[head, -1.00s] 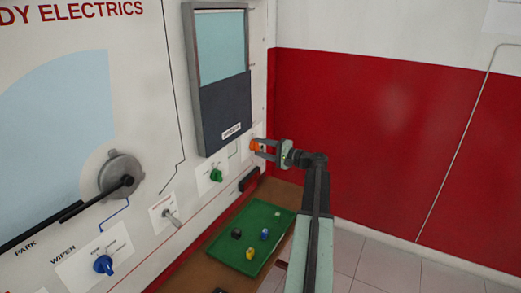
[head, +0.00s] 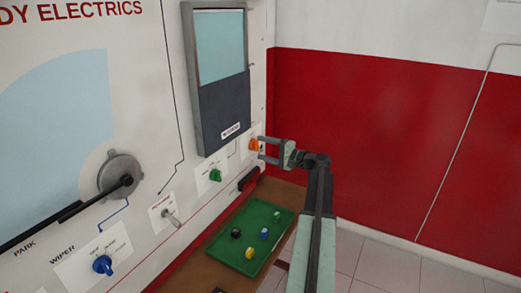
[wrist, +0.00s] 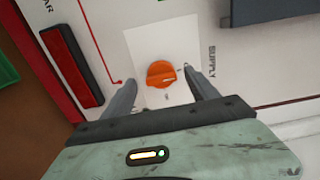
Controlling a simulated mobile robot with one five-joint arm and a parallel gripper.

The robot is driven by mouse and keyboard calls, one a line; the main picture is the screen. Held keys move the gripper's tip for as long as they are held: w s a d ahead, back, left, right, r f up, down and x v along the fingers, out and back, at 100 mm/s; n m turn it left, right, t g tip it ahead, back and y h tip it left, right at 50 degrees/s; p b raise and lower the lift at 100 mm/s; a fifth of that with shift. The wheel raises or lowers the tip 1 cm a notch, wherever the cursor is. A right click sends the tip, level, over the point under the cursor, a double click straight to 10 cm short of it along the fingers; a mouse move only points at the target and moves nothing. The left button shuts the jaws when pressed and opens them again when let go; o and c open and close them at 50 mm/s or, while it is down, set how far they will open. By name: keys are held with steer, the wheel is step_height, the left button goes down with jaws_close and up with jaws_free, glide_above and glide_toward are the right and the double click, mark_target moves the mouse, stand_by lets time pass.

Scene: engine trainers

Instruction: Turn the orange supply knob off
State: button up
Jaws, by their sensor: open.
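The orange supply knob (head: 253,145) sits on a white plate (wrist: 150,45) on the upright panel, beside the printed word SUPPLY. In the wrist view the knob (wrist: 161,74) is in full sight, with its ridge lying roughly across the picture. Small marks are printed to its right and below it, too small to read. My gripper (head: 264,150) is open and empty, just off the panel in front of the knob. In the wrist view its two fingers (wrist: 163,92) point at the plate on either side of the knob, with gaps on both sides.
A green knob (head: 215,175), a toggle switch (head: 172,217) and a blue wiper knob (head: 103,265) are on the panel to the left. A dark red block (wrist: 72,66) sticks out near the supply plate. A green tray (head: 224,248) with small pieces lies below.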

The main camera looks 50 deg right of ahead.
steer(key=v, duration=0.6)
steer(key=shift+s, duration=0.2)
